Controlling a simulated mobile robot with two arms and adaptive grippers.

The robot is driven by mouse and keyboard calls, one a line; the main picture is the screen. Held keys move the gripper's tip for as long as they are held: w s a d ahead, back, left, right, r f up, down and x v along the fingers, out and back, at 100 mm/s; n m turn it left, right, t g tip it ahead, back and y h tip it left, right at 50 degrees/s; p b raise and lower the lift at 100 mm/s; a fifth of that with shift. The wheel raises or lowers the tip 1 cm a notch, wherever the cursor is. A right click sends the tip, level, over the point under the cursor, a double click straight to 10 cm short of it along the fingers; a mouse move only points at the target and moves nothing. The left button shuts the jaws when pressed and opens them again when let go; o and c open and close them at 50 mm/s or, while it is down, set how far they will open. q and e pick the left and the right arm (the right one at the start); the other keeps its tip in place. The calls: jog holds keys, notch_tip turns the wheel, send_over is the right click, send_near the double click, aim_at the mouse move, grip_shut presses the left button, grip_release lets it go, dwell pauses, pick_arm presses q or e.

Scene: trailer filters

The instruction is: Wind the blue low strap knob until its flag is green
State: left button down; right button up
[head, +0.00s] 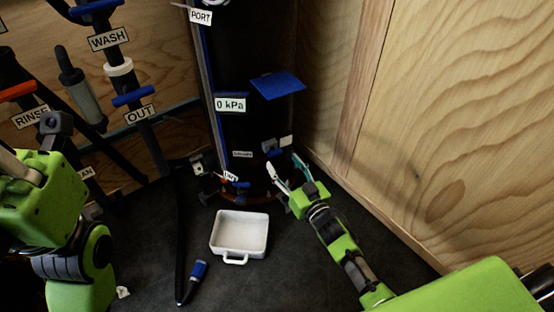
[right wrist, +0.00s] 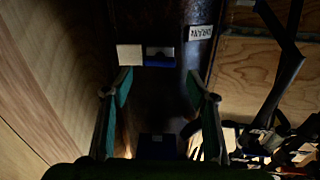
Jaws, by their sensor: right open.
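The low strap knob (head: 270,147) is a small dark blue piece low on the black tank (head: 262,120). A white plate (head: 286,140), perhaps its flag, is beside it; I see no green on it. In the right wrist view the blue piece (right wrist: 159,57) and the white plate (right wrist: 130,57) lie just beyond the fingertips. My right gripper (head: 284,164) is open in front of the knob, and its fingers (right wrist: 158,86) show nothing held between their tips. My left arm shows at the left, but its fingers are not visible.
A blue panel (head: 278,85) juts from the tank above the knob. A white tray (head: 238,254) and a blue-ended tool (head: 198,270) are on the dark floor. A wooden wall (head: 450,120) stands close on the right. Labelled pipes (head: 122,75) fill the left.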

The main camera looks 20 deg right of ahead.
aim_at(277, 154)
jog(key=w, duration=0.1)
jog(key=w+b, duration=0.1)
jog(key=w, duration=0.1)
jog(key=w+a+b, duration=0.1)
jog(key=w, duration=0.1)
jog(key=shift+w, duration=0.1)
jog(key=c, duration=1.1)
